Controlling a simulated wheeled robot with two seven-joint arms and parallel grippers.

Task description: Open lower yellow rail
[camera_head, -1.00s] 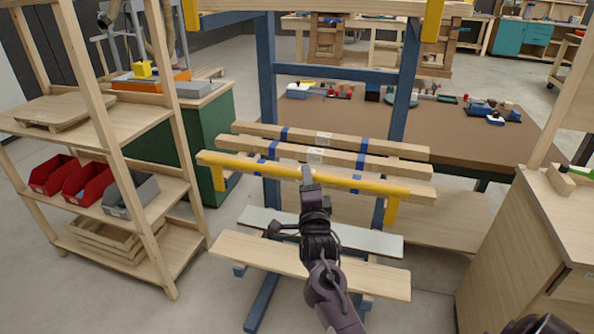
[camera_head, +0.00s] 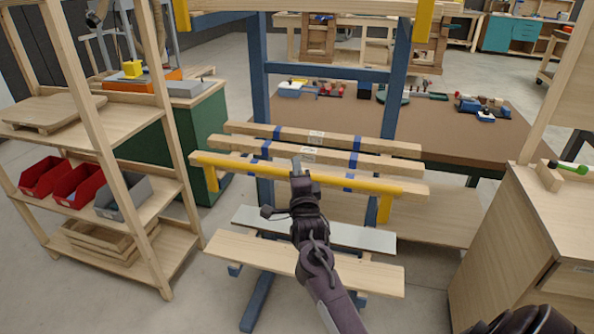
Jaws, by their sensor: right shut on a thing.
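The lower yellow rail (camera_head: 240,165) runs across the front of the blue stand, in front of the wooden boards. It has a yellow bracket hanging down at each end. My right gripper (camera_head: 297,166) is at the middle of this rail, shut on it. The gripper's dark body hides part of the rail, and its fingertips show only small. An upper yellow part (camera_head: 423,20) shows at the top of the stand. My left gripper is not in view.
The blue stand (camera_head: 260,80) holds wooden boards (camera_head: 390,147) behind the rail and two shelves (camera_head: 240,250) below it. A wooden rack with red bins (camera_head: 45,178) stands left. A wooden cabinet (camera_head: 500,240) stands right. A brown table (camera_head: 440,130) is behind.

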